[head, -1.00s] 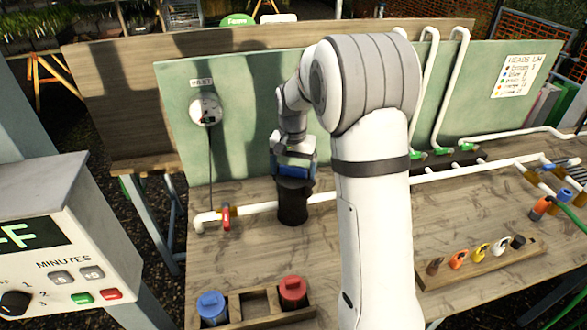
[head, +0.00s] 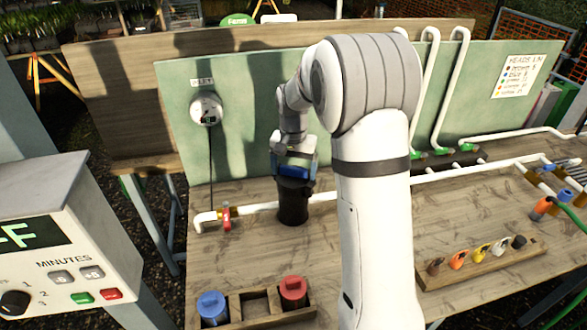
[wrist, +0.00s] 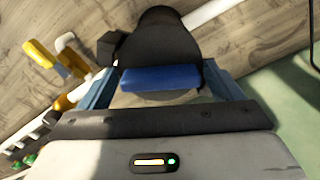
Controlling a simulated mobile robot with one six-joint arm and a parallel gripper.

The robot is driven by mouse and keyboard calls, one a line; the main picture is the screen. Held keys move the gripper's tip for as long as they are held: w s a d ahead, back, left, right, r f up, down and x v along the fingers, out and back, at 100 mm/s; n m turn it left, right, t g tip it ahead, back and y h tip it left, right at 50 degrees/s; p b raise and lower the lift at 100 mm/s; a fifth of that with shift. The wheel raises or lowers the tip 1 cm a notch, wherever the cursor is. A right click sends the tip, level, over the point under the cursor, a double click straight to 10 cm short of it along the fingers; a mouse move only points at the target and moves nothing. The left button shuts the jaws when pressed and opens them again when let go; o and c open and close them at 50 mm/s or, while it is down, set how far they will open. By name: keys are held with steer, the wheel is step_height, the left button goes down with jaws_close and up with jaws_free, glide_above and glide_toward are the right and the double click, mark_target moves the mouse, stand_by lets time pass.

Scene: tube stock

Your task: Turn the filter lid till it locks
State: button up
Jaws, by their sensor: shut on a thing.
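The black filter housing (head: 293,206) stands upright on the bench, in line with a white pipe. Its lid is a dark round cap (wrist: 160,40) with a raised blue bar (wrist: 160,78) across it in the wrist view. My gripper (head: 295,172) is above the housing in the head view. In the wrist view its two blue fingers are on either side of the lid's blue bar, shut on it. The lid's edge and any lock mark are hidden by my gripper.
A red-handled valve (head: 226,216) is on the pipe left of the housing. A wooden rack (head: 255,322) with a blue-topped canister (head: 212,305) and a red-topped canister (head: 293,290) is at the front. A rack of coloured heads (head: 480,262) is at the right.

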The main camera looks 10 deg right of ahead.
steer(key=m, duration=0.9)
steer(key=shift+d+r, duration=0.1)
